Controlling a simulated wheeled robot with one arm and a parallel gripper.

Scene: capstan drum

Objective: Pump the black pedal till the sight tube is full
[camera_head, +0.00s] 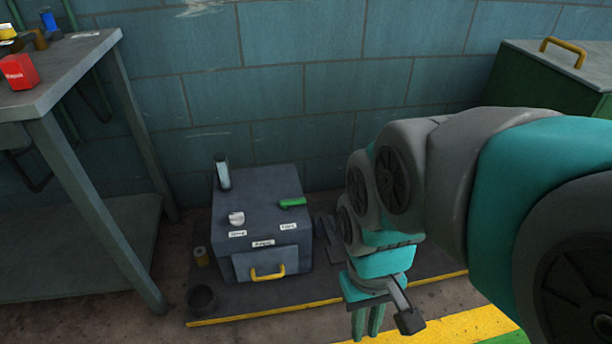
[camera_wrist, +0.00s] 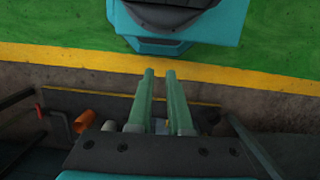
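The sight tube (camera_head: 222,172) stands upright at the back left of a grey box's top. It looks pale with a dark top; its fill level is too small to tell. A dark, angled piece (camera_head: 328,240) lies low beside the box's right side and may be the black pedal; my arm partly hides that area. My gripper (camera_head: 366,334) points down to the right of the box, near the mat's yellow edge, apart from the dark piece. In the wrist view its two green fingers (camera_wrist: 160,74) have a narrow gap, with nothing seen between their tips.
The grey box (camera_head: 240,187) carries a white knob (camera_head: 236,218), a green lever (camera_head: 292,203) and a yellow handle (camera_head: 267,272). A black cup (camera_head: 202,298) stands front left. A workbench (camera_head: 75,65) is at left, a green chest (camera_head: 545,85) at right.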

